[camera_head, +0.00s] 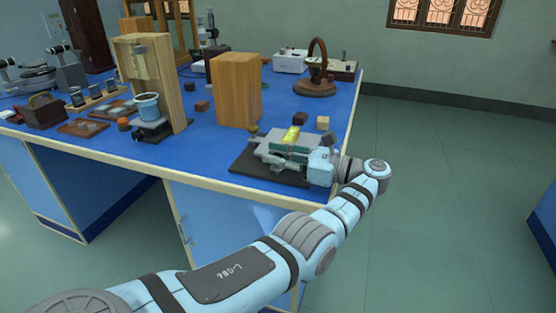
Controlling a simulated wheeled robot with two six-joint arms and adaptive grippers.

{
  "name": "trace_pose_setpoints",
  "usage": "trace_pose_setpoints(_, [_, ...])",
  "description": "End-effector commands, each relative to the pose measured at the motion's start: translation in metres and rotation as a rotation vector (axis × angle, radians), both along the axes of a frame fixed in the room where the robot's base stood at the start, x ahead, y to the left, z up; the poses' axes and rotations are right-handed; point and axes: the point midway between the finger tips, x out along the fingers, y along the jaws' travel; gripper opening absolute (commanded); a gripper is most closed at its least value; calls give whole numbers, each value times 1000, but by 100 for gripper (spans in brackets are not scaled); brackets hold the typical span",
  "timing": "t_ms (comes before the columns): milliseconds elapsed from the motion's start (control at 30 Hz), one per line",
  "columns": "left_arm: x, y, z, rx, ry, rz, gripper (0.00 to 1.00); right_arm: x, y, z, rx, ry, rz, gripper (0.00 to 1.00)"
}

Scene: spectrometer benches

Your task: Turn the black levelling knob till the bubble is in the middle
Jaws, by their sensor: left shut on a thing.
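The spirit level's yellow-green vial (292,136) shows on a grey instrument near the blue bench's front right corner. The vial is too small here to tell where the bubble lies. The instrument stands on a black base plate (252,174). My left gripper (268,147) comes in from the right, low over the plate, its fingers pointing left. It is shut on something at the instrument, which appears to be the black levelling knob. The fingers and the gripper body hide the knob, so I cannot make out its shape. My right gripper is not in view.
A wooden block (236,92) stands behind the instrument, and a tall wooden stand (168,85) with a blue cup (147,105) is to the left. Small cubes lie just behind the instrument. A wooden ring on a base (316,75) stands farther back.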

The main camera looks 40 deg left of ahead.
Motion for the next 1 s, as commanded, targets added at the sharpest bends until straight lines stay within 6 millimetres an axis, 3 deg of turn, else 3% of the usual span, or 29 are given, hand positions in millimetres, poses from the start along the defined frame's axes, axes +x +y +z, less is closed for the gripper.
trace_pose_setpoints(200, [0,0,-1,-4,3,1,0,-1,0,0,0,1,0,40])
trace_pose_setpoints(233, [0,0,-2,-4,3,0,23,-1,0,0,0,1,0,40])
trace_pose_setpoints(367, [0,0,-1,-3,2,0,43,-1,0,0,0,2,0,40])
trace_pose_setpoints(733, [1,0,7,-1,-3,-2,43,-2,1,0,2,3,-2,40])
trace_pose_setpoints(1000, [0,-1,71,-2,-5,-1,43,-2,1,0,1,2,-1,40])
